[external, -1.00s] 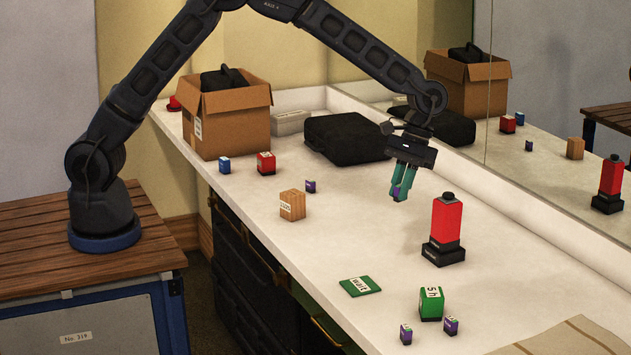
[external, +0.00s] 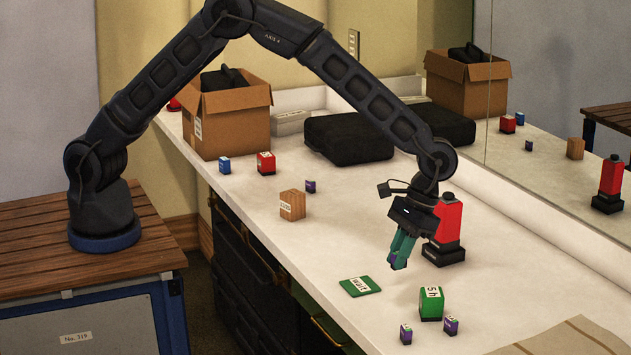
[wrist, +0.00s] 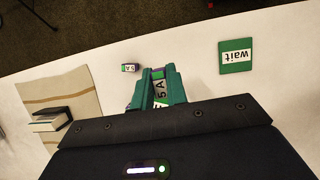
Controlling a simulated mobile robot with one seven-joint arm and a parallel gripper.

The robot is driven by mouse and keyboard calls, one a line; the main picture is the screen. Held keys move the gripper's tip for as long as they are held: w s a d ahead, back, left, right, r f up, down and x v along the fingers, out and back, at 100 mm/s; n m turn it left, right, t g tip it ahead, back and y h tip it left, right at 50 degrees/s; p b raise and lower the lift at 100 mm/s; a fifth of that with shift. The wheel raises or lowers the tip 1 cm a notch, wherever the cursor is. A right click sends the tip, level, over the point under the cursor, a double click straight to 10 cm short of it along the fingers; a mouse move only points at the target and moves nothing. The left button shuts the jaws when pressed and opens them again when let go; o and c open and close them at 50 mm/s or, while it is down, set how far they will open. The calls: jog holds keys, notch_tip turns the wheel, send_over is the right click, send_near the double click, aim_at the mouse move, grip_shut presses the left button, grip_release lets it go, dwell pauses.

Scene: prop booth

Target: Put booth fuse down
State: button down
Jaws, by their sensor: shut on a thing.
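My gripper (external: 398,262) is shut on a small purple-and-green fuse (external: 394,264) and holds it above the white counter. In the wrist view, the held fuse (wrist: 159,86) shows a white label between the teal fingers. A green card marked "wait" (external: 360,287) lies flat to the left of my gripper; it also shows in the wrist view (wrist: 236,56). Two similar small fuses stand near the front, one on the left (external: 405,334) and one on the right (external: 450,326). Another small purple one (external: 311,186) stands farther back.
A green block (external: 431,304) stands close in front of my gripper. A red-and-black tower (external: 446,230) stands right behind it. A wooden block (external: 292,205), a red block (external: 266,163) and a blue block (external: 225,165) stand farther back. A striped cloth (external: 560,338) lies front right.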

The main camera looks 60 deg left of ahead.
aim_at(389, 323)
notch_tip(389, 323, down, 13)
dwell(0.6)
jog(key=shift+f, duration=0.15)
jog(key=c, duration=1.4)
grip_release()
